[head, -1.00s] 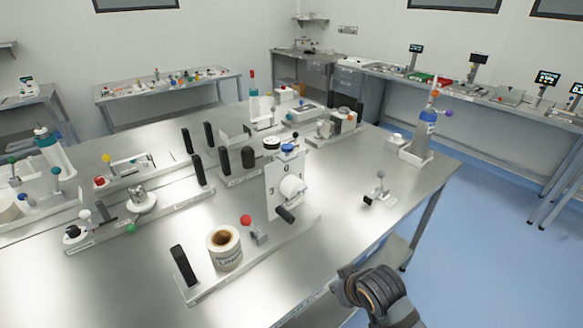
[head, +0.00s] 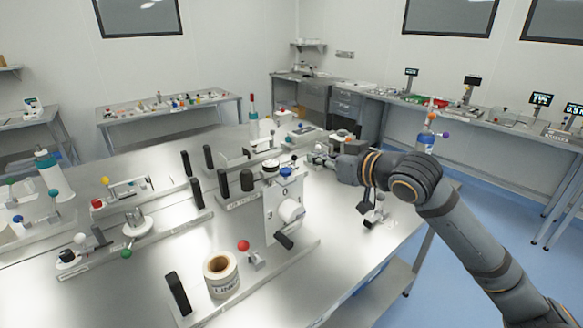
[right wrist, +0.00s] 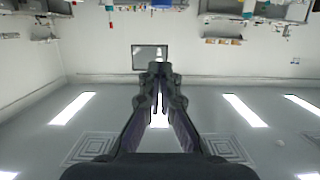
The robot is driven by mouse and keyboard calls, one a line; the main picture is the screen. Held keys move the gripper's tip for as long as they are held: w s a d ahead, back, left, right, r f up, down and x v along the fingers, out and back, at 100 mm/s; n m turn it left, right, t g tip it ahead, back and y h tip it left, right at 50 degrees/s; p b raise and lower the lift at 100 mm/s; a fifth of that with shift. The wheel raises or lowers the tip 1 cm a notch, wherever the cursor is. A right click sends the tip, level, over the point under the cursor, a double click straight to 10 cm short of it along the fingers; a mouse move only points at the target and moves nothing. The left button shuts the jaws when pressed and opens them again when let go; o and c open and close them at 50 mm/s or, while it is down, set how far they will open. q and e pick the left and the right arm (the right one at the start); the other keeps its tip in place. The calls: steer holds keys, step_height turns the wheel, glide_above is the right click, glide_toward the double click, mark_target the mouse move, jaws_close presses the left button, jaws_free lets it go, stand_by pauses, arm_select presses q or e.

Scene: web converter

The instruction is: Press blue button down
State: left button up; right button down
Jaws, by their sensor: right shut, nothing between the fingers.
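The blue button (head: 285,171) is a small blue cap on top of the upright white panel (head: 270,212) of the web converter, in the middle of the head view. The blue button is not seen in that view. My left gripper is not in view.
A paper roll (head: 220,274) and a red-topped knob (head: 243,246) stand in front of the panel. Several black posts (head: 185,165) rise left of it. A blue bottle (head: 425,138) stands behind my right arm. Bare steel tabletop (head: 345,240) lies right of the panel.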

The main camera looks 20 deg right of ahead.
steer(key=shift+a, duration=0.15)
steer(key=p, duration=0.5)
glide_above(286, 172)
steer(key=s+d, duration=0.1)
steer(key=s, duration=0.1)
steer(key=f, duration=0.4)
steer(key=w+f, duration=0.1)
steer(key=f, duration=0.1)
steer(key=shift+f, duration=0.25)
steer(key=shift+f, duration=0.15)
